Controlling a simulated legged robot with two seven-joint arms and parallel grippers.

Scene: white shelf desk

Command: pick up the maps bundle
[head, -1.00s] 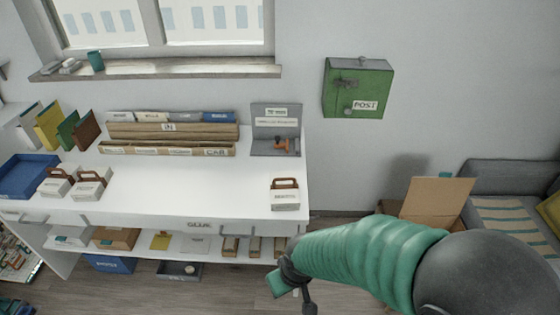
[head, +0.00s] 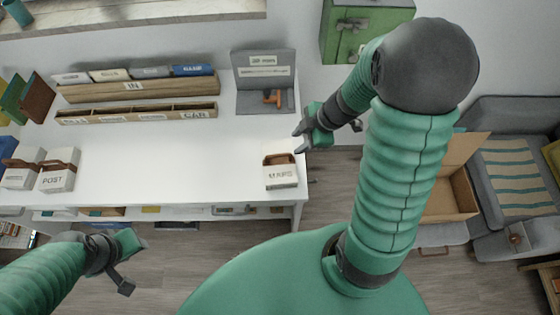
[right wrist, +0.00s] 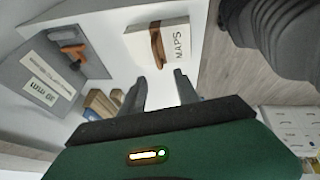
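The maps bundle (head: 282,172) is a white block marked MAPS with a brown strap handle. It stands near the right end of the white desk. In the right wrist view the maps bundle (right wrist: 172,42) lies beyond the fingers, with a gap between. My right gripper (head: 298,142) is above the desk's right edge, a little beyond and above the bundle. In the right wrist view its fingers (right wrist: 158,88) are apart with nothing between them. My left gripper (head: 130,265) is low at the left, in front of the desk, its fingers apart and empty.
A grey stand (head: 265,103) with an orange-handled tool is at the desk's back right. Wooden sorters (head: 140,115) line the back. The POST bundle (head: 58,178) and another stand at the left. The desk's middle is clear. A green post box (head: 345,40) hangs on the wall.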

